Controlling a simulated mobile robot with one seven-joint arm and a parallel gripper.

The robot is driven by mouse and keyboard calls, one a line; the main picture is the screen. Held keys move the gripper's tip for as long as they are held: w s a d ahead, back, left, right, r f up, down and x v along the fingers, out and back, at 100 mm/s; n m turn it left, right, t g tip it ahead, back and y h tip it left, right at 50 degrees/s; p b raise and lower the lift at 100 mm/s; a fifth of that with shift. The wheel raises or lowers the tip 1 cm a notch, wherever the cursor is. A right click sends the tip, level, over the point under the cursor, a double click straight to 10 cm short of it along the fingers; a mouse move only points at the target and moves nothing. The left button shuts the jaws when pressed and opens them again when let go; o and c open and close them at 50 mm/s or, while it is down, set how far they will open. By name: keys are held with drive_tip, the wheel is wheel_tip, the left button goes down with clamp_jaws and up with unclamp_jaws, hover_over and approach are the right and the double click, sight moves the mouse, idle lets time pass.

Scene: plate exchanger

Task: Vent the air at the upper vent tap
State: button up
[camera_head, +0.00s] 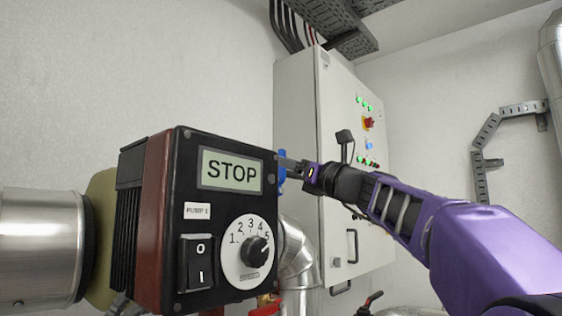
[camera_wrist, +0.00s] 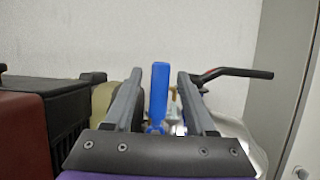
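A blue tap handle (camera_wrist: 160,88), which looks like the vent tap, stands upright in the wrist view. My gripper (camera_wrist: 159,76) has one finger on each side of it, with a gap showing on both sides. The fingers are open and do not appear to touch the handle. In the head view, my gripper (camera_head: 284,163) reaches in from the right behind the pump box. Only a strip of the blue handle (camera_head: 281,180) shows there. The tap's body and outlet are mostly hidden by the pump box and my gripper.
A pump control box (camera_head: 222,225) reading STOP stands close in front, left of my gripper. A tall grey cabinet (camera_head: 296,110) is behind. A dark lever (camera_wrist: 236,73) is just right of my fingers. Silver pipes (camera_head: 300,265) run below.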

clamp_jaws()
idle(1.3)
